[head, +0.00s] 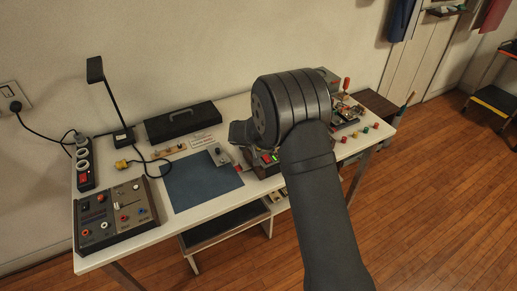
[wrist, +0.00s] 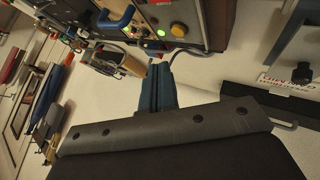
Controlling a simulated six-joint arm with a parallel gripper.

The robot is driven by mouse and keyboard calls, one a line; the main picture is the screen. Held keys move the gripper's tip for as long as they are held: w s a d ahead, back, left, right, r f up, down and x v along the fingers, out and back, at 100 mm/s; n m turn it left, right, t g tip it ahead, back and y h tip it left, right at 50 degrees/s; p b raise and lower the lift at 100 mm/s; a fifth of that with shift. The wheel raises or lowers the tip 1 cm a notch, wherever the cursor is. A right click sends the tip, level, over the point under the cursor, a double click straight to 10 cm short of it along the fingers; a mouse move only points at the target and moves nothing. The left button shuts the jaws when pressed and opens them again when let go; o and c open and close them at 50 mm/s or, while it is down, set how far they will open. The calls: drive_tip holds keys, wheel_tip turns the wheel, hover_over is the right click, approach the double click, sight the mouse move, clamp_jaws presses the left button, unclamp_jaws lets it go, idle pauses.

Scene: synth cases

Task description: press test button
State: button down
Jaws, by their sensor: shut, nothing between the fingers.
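I cannot read which button is marked test. In the head view, a box with a green light (head: 268,158) shows just left of my arm, which hides part of it. My gripper (wrist: 159,68) shows in the wrist view as dark blue fingers, shut and empty. Its tips point toward the box's front, below and left of the yellow button, with no contact visible. My arm hides it in the head view.
The white bench also holds a control panel (head: 115,213), a blue mat (head: 200,180), a black case (head: 183,122), a lamp (head: 110,98) and a power strip (head: 84,160). Several small coloured parts lie at the right. A grey cable (wrist: 190,50) curves close to my fingers.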

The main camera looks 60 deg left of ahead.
drive_tip(key=shift+r, duration=1.4)
drive_tip(key=shift+f, duration=0.15)
wheel_tip(320, 180, up, 4)
